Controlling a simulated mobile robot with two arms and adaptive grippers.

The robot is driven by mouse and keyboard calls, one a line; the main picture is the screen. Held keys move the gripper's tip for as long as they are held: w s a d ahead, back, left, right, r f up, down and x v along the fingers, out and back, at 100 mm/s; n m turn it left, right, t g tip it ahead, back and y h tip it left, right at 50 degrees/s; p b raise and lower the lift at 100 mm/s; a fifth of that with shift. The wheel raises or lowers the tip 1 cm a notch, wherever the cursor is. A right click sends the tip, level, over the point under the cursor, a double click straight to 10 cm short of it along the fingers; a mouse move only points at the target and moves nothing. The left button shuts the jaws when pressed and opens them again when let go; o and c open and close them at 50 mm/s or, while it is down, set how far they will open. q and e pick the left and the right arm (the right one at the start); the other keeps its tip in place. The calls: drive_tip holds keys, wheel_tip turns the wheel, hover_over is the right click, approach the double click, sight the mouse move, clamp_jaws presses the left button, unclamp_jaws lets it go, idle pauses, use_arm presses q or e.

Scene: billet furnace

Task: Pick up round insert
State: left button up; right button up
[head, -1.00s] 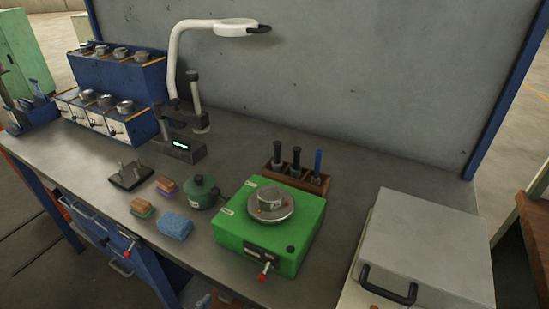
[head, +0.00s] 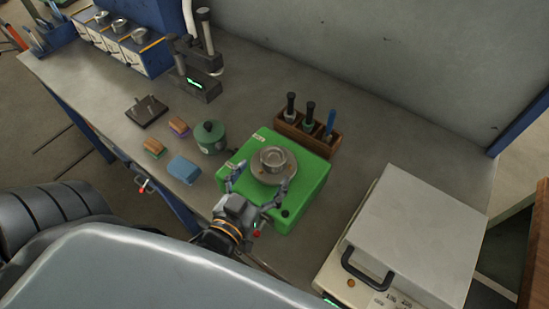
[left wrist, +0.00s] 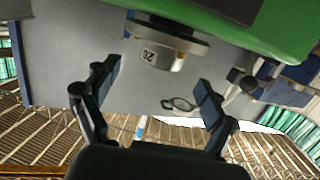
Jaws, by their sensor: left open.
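The round insert (head: 273,158) is a short grey metal cylinder sitting upright on the round plate (head: 281,177) of the green device (head: 315,178). In the left wrist view the insert (left wrist: 162,58) appears upside down, with a white number label on its side. My left gripper (head: 260,181) is open and empty, at the near side of the green device, just short of the insert. In the left wrist view its two fingers (left wrist: 158,80) are spread on either side of the insert's line, with the insert beyond the tips. My right gripper is not in view.
A wooden holder (head: 321,142) with several upright tools stands behind the green device. A grey box with a black handle (head: 415,240) is at right. A green pot (head: 209,137), a blue block (head: 184,169) and two brushes or sponges lie left. A grey wall closes the back.

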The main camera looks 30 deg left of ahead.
sight(278, 149)
use_arm(q)
drive_tip(key=shift+w+f, duration=0.1)
drive_tip(key=shift+w, duration=0.6)
drive_tip(key=shift+w+a+b, duration=0.1)
drive_tip(key=shift+w+b, duration=0.3)
drive_tip(key=shift+w, duration=0.1)
drive_tip(key=w, duration=0.4)
drive_tip(key=shift+a+f+b, duration=0.15)
drive_tip(key=shift+f+b, duration=0.2)
drive_tip(key=shift+s, duration=0.1)
clamp_jaws()
drive_tip(key=shift+r, duration=0.15)
